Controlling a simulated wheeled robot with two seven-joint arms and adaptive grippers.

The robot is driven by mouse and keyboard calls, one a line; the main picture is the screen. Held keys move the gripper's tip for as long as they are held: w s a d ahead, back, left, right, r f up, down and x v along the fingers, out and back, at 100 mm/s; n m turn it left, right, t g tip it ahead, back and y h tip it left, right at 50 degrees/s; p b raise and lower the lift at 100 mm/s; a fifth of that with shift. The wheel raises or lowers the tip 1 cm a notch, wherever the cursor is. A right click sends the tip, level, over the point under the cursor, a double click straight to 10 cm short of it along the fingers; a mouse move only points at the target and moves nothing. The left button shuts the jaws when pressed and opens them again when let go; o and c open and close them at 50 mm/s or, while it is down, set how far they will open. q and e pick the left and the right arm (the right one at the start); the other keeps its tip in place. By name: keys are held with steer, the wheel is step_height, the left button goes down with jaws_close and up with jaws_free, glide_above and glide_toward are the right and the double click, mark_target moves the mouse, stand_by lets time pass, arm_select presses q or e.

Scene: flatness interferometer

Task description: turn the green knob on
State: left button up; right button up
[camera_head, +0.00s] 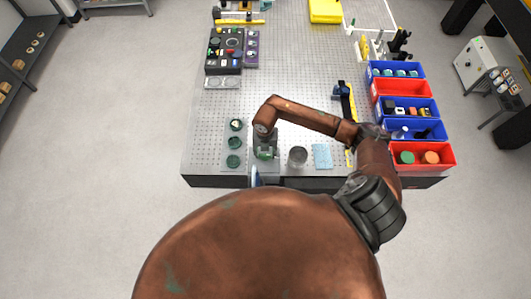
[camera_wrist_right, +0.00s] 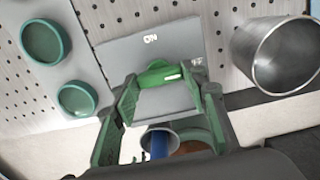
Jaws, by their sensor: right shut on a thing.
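The green knob (camera_wrist_right: 158,72) sits on a grey plate (camera_wrist_right: 120,50) with an "ON" label and a second, partly hidden label ending in "F". A white mark on the knob lies on its right side, nearer the partly hidden label than "ON". My right gripper (camera_wrist_right: 163,95) is shut on the knob, its fingers on either side of it. In the head view my right gripper (camera_head: 265,146) points down over the plate near the table's front edge, and the knob is mostly hidden there. My left gripper is not in view.
Green round pieces (camera_head: 235,143) stand left of the plate. A metal cup (camera_head: 298,156) and a light blue pad (camera_head: 322,155) lie to its right. Blue and red bins (camera_head: 408,167) line the right edge. The perforated table middle (camera_head: 290,75) is largely clear.

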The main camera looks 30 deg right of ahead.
steer(key=shift+c, duration=1.1)
steer(key=shift+b, duration=0.3)
steer(key=shift+w+d+f+n+b, duration=0.1)
steer(key=shift+f+n+b, duration=0.05)
steer(key=shift+n+b, duration=0.85)
steer(key=n+b, duration=1.2)
steer(key=b, duration=0.1)
steer(key=shift+f+n, duration=0.1)
steer(key=shift+n, duration=0.2)
steer(key=shift+r+n+b, duration=0.2)
steer(key=shift+n+b, duration=1.5)
